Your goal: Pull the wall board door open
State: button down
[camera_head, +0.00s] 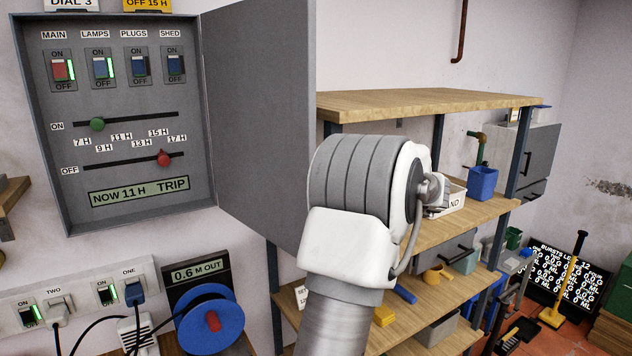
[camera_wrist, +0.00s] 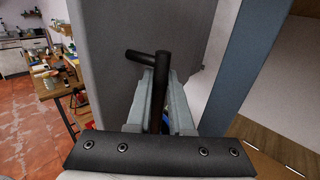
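The wall board (camera_head: 128,200) is a grey cabinet on the wall at the left of the head view. Its grey door (camera_head: 258,90) is hinged on the board's right side and stands wide open, swung out from the wall. The door also shows as a large grey panel in the wrist view (camera_wrist: 105,50). My gripper (camera_wrist: 160,85) has its two fingers on either side of the black door handle (camera_wrist: 140,57), and they look closed on its bar. In the head view my white and grey arm hides the gripper and the handle.
Wooden shelving (camera_head: 420,103) stands right of the door, behind my arm. A blue reel (camera_head: 208,322) and a socket strip (camera_head: 75,290) with cables sit below the board. A broom (camera_head: 570,275) leans at the far right. A cluttered bench (camera_wrist: 58,85) shows in the wrist view.

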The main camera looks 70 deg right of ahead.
jog(key=c, duration=0.8)
grip_release()
jog(key=shift+s, duration=0.1)
jog(key=s+d+b, duration=0.1)
jog(key=s+d, duration=0.1)
jog(key=s, duration=1.5)
jog(key=shift+d, duration=0.1)
